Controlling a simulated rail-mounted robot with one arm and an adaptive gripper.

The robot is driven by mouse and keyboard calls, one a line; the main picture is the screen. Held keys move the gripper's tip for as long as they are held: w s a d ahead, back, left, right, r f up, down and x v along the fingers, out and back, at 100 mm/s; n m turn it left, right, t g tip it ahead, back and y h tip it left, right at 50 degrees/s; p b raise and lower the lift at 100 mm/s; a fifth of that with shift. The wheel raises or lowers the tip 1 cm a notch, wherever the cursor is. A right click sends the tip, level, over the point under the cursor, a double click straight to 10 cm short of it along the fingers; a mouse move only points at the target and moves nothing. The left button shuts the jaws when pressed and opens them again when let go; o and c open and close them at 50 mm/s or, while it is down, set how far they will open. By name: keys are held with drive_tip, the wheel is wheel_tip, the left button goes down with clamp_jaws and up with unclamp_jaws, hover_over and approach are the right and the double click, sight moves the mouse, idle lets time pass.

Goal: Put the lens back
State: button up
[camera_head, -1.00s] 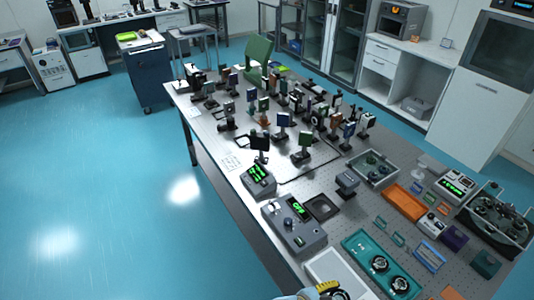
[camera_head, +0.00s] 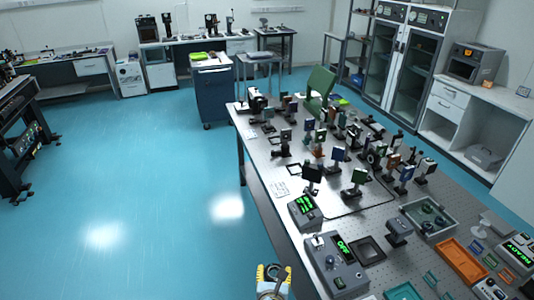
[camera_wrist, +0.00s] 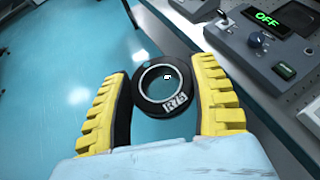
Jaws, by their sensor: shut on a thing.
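My gripper (camera_wrist: 162,92) has yellow ribbed fingers and is shut on a lens (camera_wrist: 163,80), a clear disc in a black ring mount. Its white rim marking looks like "R75", but I cannot read it surely. In the wrist view the ring sits between the two fingers, with blue floor behind it. In the head view my gripper (camera_head: 273,274) is at the bottom edge, left of the optical table's near end; the lens is hard to make out there. A teal tray (camera_head: 402,292) is partly cut off at the bottom edge.
A grey control box (camera_head: 335,268) showing "OFF" stands on the table (camera_head: 284,213) right of my gripper. Several mounted optics crowd the table farther back. A grey tray (camera_head: 430,217) and an orange tray (camera_head: 461,262) lie at right. The blue floor (camera_head: 130,190) at left is clear.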

drive_tip(key=shift+s+a+r+n+y+p, duration=0.1)
drive_tip(key=shift+a+r+n+y+p, duration=0.2)
drive_tip(key=shift+a, duration=0.3)
drive_tip(key=shift+a+r+n+y+p, duration=0.2)
drive_tip(key=shift+a+r+y, duration=0.15)
drive_tip(key=shift+a, duration=0.2)
drive_tip(key=s+r+p, duration=0.9)
drive_tip(key=s+p, duration=0.1)
drive_tip(key=p, duration=0.3)
drive_tip(key=shift+s+r+p, duration=0.15)
drive_tip(key=shift+r+p, duration=0.15)
drive_tip(key=shift+r, duration=0.1)
drive_tip(key=shift+d, duration=0.1)
